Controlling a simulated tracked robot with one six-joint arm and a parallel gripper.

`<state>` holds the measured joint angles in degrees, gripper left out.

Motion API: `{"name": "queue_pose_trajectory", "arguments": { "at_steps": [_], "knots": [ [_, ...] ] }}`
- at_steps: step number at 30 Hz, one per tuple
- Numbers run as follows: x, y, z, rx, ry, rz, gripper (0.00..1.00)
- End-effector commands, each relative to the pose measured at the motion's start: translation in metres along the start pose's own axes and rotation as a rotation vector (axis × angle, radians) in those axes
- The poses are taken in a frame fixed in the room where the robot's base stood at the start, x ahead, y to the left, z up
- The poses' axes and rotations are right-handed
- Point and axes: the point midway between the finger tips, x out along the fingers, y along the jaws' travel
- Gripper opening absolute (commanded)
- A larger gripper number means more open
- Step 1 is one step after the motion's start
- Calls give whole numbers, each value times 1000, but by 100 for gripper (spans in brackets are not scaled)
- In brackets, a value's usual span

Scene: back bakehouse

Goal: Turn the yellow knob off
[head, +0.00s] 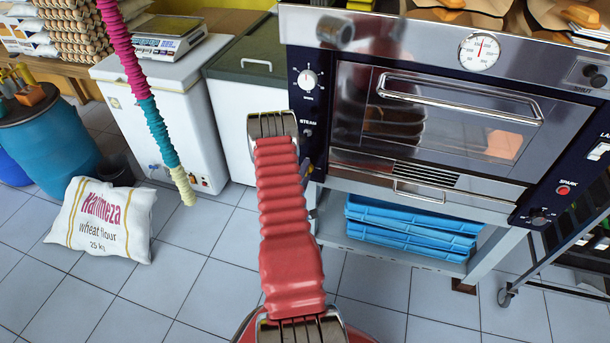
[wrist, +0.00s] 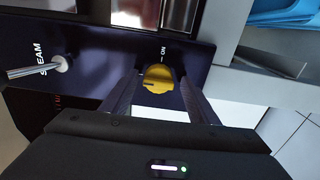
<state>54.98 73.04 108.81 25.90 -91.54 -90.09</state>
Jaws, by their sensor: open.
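The yellow knob (wrist: 158,77) is on the dark panel in the wrist view, beside a white "ON" label and a tick line. A small dark mark shows on its lower left face; I cannot tell its exact setting. My gripper (wrist: 160,88) is open, with one dark finger on each side of the knob. I cannot tell whether either finger touches it.
A metal STEAM lever (wrist: 40,70) sticks out of the panel left of the knob. Blue trays (head: 410,225) lie on the shelf below the oven. A flour sack (head: 102,220) and a white chest (head: 165,110) stand left. Tiled floor is clear in front.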

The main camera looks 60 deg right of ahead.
Motion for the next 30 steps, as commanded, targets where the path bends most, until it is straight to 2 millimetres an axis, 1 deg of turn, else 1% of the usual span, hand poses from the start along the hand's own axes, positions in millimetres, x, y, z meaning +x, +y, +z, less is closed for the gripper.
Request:
{"name": "queue_pose_trajectory", "arguments": {
  "at_steps": [7, 11, 17, 30],
  "knots": [
    [-2, 0, 1, 0, -2, 1, 54],
    [-9, 0, 0, 1, -1, 1, 54],
    [-37, 0, 0, -1, 0, -1, 54],
    [-113, -1, 0, -3, 2, -1, 54]
  ]
}}
